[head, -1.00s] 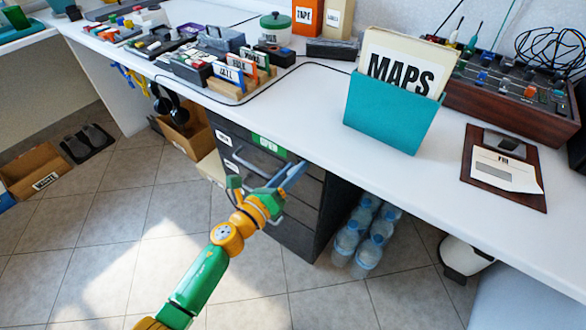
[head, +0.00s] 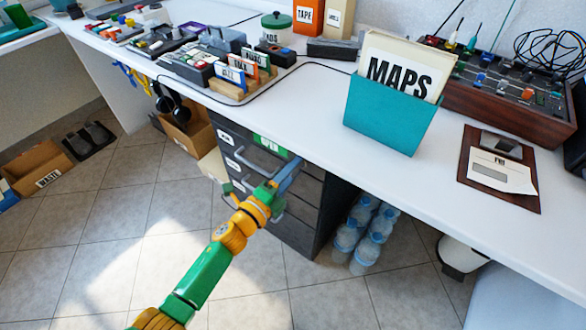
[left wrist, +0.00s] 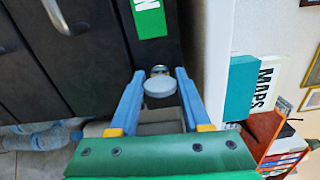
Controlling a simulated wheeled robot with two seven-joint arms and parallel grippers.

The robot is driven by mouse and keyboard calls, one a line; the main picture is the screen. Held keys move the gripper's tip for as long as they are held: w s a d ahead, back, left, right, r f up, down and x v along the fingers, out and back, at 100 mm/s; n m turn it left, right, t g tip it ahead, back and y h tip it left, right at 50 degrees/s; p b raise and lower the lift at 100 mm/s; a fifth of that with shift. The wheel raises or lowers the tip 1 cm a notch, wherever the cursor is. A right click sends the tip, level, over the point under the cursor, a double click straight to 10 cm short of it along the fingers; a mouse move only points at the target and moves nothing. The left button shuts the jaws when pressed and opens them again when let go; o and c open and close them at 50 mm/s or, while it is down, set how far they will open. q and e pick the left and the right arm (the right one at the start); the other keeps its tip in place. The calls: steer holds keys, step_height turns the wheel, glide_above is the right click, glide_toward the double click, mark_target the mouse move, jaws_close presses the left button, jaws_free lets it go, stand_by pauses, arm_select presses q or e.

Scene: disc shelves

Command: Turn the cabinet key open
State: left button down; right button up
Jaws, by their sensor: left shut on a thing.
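The dark grey drawer cabinet (head: 298,240) stands under the white desk, with a green label (head: 267,143) at its top edge. In the left wrist view the cabinet front (left wrist: 95,62) is close, and the key's pale round head (left wrist: 160,87) sits between the blue fingers. My left gripper (head: 289,175) is at the cabinet's upper right corner, under the desk edge. It also shows in the left wrist view (left wrist: 160,76), shut on the key. The key is hidden in the head view, and its angle is hard to tell. My right gripper is not in view.
The desk edge runs just above my left gripper. Drawer handles (head: 262,162) stick out beside it. A teal MAPS holder (head: 388,118) stands on the desk. Water bottles (head: 366,240) stand on the floor right of the cabinet. The floor (head: 110,235) in front is clear.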

arm_select(q)
steer(key=shift+n, duration=0.6)
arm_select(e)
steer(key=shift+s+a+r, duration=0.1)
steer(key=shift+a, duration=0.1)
arm_select(q)
steer(key=c, duration=0.7)
jaws_free()
steer(key=o, duration=0.3)
steer(key=shift+o, duration=0.2)
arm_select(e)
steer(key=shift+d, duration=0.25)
arm_select(q)
steer(key=shift+s+a+p, duration=0.25)
steer(key=shift+p, duration=0.05)
steer(key=p+v, duration=0.1)
steer(key=v, duration=0.5)
steer(key=shift+s, duration=0.15)
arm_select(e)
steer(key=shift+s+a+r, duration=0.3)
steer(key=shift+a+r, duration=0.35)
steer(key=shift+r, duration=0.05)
